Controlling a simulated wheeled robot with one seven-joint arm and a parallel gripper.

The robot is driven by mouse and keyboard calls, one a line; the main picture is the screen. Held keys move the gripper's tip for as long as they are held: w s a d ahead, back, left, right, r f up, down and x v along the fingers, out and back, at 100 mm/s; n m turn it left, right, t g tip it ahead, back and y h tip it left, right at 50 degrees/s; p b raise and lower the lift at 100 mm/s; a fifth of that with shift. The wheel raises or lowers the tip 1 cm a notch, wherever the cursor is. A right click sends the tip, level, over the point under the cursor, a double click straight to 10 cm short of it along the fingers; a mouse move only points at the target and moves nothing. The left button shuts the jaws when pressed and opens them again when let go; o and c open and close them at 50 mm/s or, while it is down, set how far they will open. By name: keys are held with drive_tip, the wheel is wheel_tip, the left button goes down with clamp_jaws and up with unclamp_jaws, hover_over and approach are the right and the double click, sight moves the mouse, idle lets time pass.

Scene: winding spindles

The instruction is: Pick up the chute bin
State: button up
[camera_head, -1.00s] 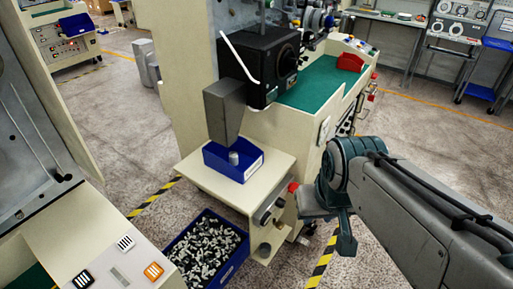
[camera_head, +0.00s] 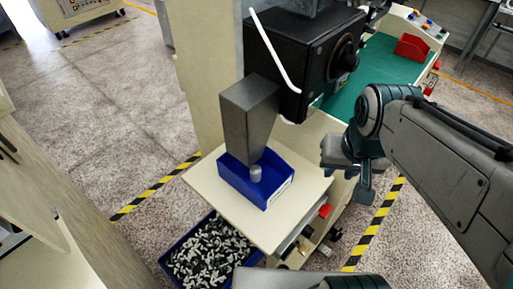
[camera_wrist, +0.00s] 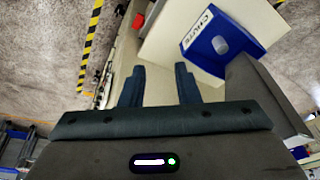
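The chute bin (camera_head: 279,192) is a small blue open bin on a cream shelf under a grey tapered chute. A light grey cylindrical piece (camera_head: 256,173) stands in it. In the wrist view the bin (camera_wrist: 213,61) is at the upper right, its white label reading CHUTE. My gripper (camera_head: 352,172) is to the right of the bin in the head view, apart from it. In the wrist view the two dark fingers of my gripper (camera_wrist: 159,84) are spread with nothing between them.
The grey chute (camera_head: 247,112) hangs over the back of the bin. The cream shelf (camera_head: 225,202) has bare surface around it. A blue crate of small parts (camera_head: 252,259) sits on the floor below. A black machine head (camera_head: 300,60) and a green worktop (camera_head: 345,100) are behind.

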drive_tip(key=w+a+f+m+g+b, duration=0.2)
drive_tip(key=w+a+f+m+b, duration=0.1)
drive_tip(key=w+a+f+b, duration=0.3)
drive_tip(key=m+g+b, duration=0.1)
drive_tip(key=m+b, duration=0.3)
drive_tip(key=b, duration=0.1)
hover_over(280, 185)
wheel_tip(280, 185, down, 8)
drive_tip(key=f, duration=0.8)
drive_tip(key=shift+a, duration=0.35)
drive_tip(key=shift+d+f+b, duration=0.2)
drive_tip(key=shift+f+b, duration=0.05)
drive_tip(key=shift+f, duration=1.15)
drive_tip(key=shift+d+f+b, duration=0.15)
drive_tip(key=shift+f+b, duration=0.05)
drive_tip(key=shift+f, duration=1.15)
clamp_jaws()
